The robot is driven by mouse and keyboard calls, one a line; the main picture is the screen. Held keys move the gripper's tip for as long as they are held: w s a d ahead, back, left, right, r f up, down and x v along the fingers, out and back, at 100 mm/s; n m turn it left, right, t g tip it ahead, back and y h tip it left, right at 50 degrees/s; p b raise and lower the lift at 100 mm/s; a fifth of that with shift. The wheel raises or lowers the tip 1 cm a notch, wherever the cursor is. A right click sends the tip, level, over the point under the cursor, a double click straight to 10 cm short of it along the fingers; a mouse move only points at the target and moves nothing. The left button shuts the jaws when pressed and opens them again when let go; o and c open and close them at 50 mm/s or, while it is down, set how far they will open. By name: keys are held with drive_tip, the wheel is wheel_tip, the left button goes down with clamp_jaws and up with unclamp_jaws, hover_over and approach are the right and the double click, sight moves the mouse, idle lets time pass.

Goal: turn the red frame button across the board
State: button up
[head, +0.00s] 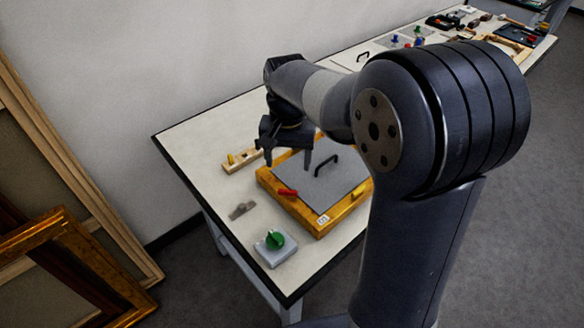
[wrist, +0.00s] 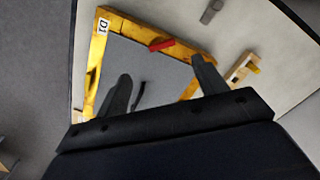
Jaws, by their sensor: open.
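The red frame button (head: 287,192) sits on the near-left bar of the gilt frame (head: 305,216), angled to that bar. It also shows in the wrist view (wrist: 161,44), where one end lies at the bar's inner edge; I cannot tell whether it overlaps the board. The grey board (head: 340,182) lies inside the frame, with a black handle (head: 327,161) on it. My gripper (head: 288,160) is open and empty above the frame's far-left part. In the wrist view its fingers (wrist: 160,70) are spread, with the red button beyond them, apart from both.
A wooden strip with a yellow knob (head: 240,160) lies left of the frame. A grey metal piece (head: 242,210) and a green knob on a grey block (head: 275,241) are nearer. A yellow piece (head: 357,193) is on the frame's right bar. White table (head: 200,150) is bare at left.

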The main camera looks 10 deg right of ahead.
sight(288, 191)
drive_tip(key=f, duration=0.7)
drive_tip(key=f+p, duration=0.1)
drive_tip(key=f, duration=0.2)
drive_tip(key=shift+w+f, duration=0.25)
drive_tip(key=shift+f, duration=0.15)
drive_tip(key=shift+c, duration=0.2)
drive_tip(key=c, duration=0.9)
